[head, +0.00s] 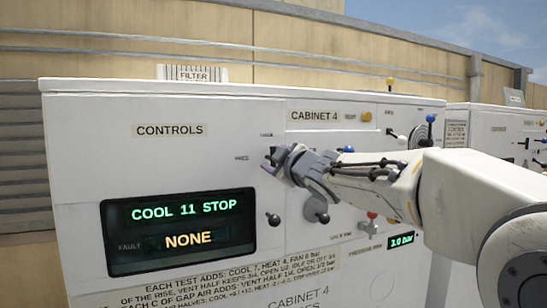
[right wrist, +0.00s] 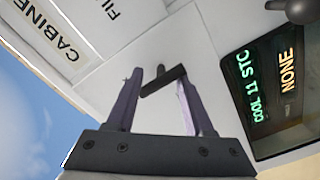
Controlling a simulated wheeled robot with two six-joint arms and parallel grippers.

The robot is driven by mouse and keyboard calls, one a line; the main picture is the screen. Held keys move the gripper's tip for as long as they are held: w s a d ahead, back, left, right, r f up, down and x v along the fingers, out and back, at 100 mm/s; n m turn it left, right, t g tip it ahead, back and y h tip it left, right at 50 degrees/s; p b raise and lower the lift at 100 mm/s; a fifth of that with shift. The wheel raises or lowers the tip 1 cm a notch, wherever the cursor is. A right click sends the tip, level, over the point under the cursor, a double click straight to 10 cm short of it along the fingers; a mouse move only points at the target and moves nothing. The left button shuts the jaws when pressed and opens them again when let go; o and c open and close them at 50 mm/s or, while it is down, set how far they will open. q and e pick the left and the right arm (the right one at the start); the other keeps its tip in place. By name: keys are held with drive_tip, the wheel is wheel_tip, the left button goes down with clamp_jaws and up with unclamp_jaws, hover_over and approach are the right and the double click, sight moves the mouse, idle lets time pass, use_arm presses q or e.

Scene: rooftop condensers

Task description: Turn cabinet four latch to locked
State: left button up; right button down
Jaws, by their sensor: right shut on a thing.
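Cabinet four is a white cabinet (head: 75,150) with a "CABINET 4" label (head: 314,117) on its front. A small dark latch handle (head: 271,155) sits on the panel, with tiny, barely legible labels above it and to its left. My right gripper (head: 284,164) is at this handle, its arm reaching in from the right and hiding part of it. In the right wrist view, the dark bar of the latch (right wrist: 163,82) lies slantwise between the two fingers of my right gripper (right wrist: 160,84), which are shut on it. My left gripper is not in view.
A display (head: 180,224) reads "COOL 11 STOP" and "NONE". Below the gripper are a black-knobbed lever (head: 273,219) and a round grey knob (head: 316,210). A blue knob (head: 347,150) and red valve (head: 371,215) are close to my arm.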

drive_tip(key=shift+n, duration=0.6)
drive_tip(key=shift+c, duration=1.4)
unclamp_jaws()
drive_tip(key=shift+s, duration=0.1)
drive_tip(key=v, duration=1)
drive_tip(key=shift+s+d, duration=0.15)
drive_tip(key=shift+s, duration=0.1)
drive_tip(key=shift+r, duration=0.1)
